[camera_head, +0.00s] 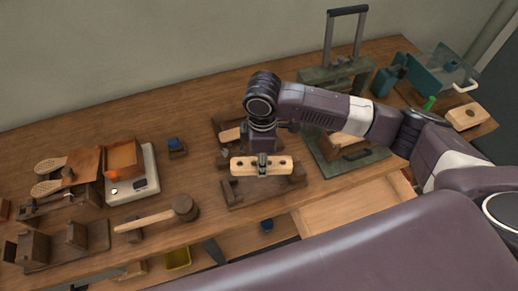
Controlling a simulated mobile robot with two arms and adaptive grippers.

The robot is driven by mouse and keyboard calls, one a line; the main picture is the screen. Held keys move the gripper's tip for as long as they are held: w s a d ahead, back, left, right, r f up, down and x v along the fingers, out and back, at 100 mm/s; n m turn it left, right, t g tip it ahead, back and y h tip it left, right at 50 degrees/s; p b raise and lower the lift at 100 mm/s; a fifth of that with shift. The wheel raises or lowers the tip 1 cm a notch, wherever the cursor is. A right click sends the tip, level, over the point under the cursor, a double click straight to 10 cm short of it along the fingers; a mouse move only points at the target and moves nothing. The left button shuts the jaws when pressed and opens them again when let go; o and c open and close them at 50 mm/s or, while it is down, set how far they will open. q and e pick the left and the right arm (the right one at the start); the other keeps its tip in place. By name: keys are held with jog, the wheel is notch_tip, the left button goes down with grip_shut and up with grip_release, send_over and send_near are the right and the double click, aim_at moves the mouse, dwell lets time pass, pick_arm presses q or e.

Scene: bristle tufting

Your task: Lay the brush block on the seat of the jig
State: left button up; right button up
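The brush block (281,166) is a pale wooden bar with dark holes near its ends. My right gripper (263,168) comes down from above and is shut on the middle of it. The block looks level and lies left to right. Directly below and around it is a dark brown wooden jig (238,194) with a flat base and a raised part at the right. The block hides most of the jig's seat. I cannot tell whether the block touches the seat or hangs just above it. My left gripper is not in view.
A mallet (184,207) lies left of the jig. Further left are a scale (145,178) with a wooden box, paddle-shaped brushes (50,165) and wooden fixtures (76,235). An open drawer (345,208) is at the front right.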

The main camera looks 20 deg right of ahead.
jog(key=shift+w+a+n+p, duration=0.2)
jog(key=shift+a+n+p, duration=0.1)
jog(key=shift+n+p, duration=0.65)
jog(key=shift+w+a+f+n, duration=0.1)
jog(key=shift+f+n, duration=0.3)
jog(key=shift+n, duration=0.45)
jog(key=b, duration=0.6)
send_over(259, 184)
notch_tip(259, 184, down, 5)
jog(key=shift+f, duration=0.1)
pick_arm(q)
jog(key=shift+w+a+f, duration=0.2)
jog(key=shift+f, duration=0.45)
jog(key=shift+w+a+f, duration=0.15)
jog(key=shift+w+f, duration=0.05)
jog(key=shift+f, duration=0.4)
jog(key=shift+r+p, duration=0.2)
jog(key=shift+p, duration=0.25)
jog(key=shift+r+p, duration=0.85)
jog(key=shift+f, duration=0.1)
pick_arm(e)
jog(key=shift+f, duration=0.1)
pick_arm(q)
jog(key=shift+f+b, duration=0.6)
jog(key=shift+b, duration=0.1)
pick_arm(e)
jog(key=shift+f, duration=1.9)
jog(key=shift+f, duration=0.4)
